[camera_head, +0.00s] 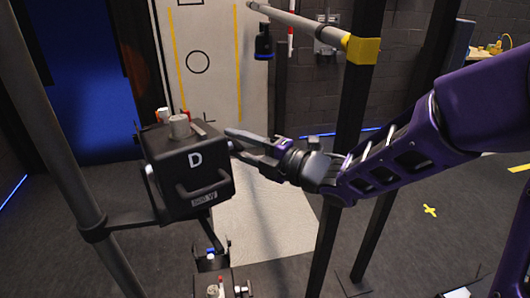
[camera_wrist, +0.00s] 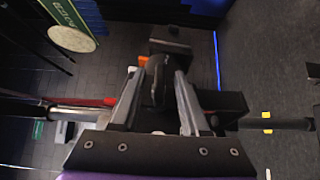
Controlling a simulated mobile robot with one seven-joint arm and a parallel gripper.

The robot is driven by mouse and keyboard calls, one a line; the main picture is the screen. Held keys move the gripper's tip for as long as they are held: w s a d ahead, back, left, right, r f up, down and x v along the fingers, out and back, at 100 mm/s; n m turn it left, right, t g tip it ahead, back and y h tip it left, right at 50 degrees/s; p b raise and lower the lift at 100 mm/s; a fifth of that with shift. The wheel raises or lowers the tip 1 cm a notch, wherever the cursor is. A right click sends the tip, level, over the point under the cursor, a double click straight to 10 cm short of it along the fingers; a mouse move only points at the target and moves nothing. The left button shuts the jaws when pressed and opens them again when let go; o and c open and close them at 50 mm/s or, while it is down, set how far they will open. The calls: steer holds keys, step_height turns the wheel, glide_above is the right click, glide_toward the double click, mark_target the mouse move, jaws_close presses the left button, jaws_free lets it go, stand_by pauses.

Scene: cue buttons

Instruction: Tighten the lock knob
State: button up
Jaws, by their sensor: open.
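A black box marked D (camera_head: 190,175) hangs on a bracket from a grey pole. A grey cylindrical knob (camera_head: 180,126) stands upright on its top face. I cannot tell for sure which part is the lock knob. My gripper (camera_head: 232,143) comes from the right, with its fingertips at the box's upper right side. In the wrist view my gripper (camera_wrist: 159,76) is open, and a dark rounded part (camera_wrist: 158,88) shows between the fingers. Whether the fingers touch it cannot be told. The box's right side is largely hidden in the head view.
The grey pole (camera_head: 60,150) stands left of the box. A black upright post (camera_head: 345,145) stands behind my arm, with a yellow-collared bar (camera_head: 310,30) above. Small devices (camera_head: 215,260) sit below the box. Open floor (camera_head: 430,230) lies to the right.

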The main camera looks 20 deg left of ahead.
steer(key=v, duration=1.6)
steer(key=shift+d, duration=0.35)
